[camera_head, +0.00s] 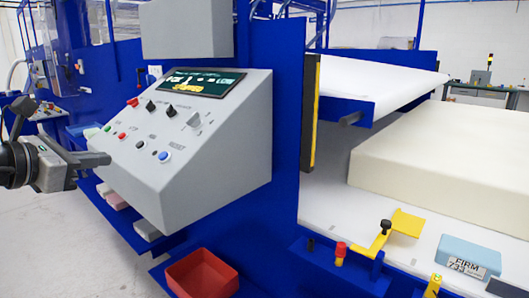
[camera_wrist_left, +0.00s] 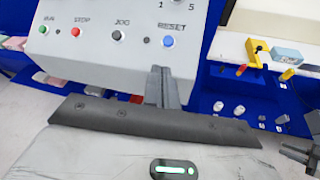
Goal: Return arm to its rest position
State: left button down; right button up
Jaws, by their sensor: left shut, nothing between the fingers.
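My left gripper (camera_head: 96,159) comes in from the left edge in the head view, with its fingers shut and empty. Its fingers are in front of the lower left part of the grey control panel (camera_head: 228,157). The left wrist view also shows the shut fingers (camera_wrist_left: 160,75), below the panel's row of buttons and between the black JOG button (camera_wrist_left: 117,36) and the blue RESET button (camera_wrist_left: 168,41) in the picture. I cannot tell whether the fingertips touch the panel. My right gripper is not in the head view; a dark part at the right edge of the wrist view is unclear.
A red bin (camera_head: 203,275) stands low below the panel. A large cream foam block (camera_head: 440,160) lies on the white bed at right. A yellow clamp with a black knob (camera_head: 386,228) and a blue FIRM block (camera_head: 470,257) are at the bed's front. Floor at left is clear.

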pick_arm(q)
jog(key=s+d+f+n+t+h, duration=0.1)
jog(key=s+d+f+n+h, duration=0.25)
jog(key=d+f+n, duration=0.35)
jog(key=s+d+f+n+t+h, duration=0.1)
jog(key=s+d+f+n+h, duration=0.1)
jog(key=d+f+n+h, duration=0.35)
jog(key=s+d+f+n+g+y, duration=0.2)
jog(key=s+f+n+y, duration=0.4)
jog(key=s+f+n, duration=0.3)
jog(key=s+d+f+n+g+y, duration=0.2)
jog(key=s+f+n+y, duration=0.4)
jog(key=f+n, duration=1.2)
jog(key=s+n, duration=0.2)
jog(key=s, duration=0.1)
jog(key=shift+d+g, duration=0.25)
jog(key=shift+g, duration=0.15)
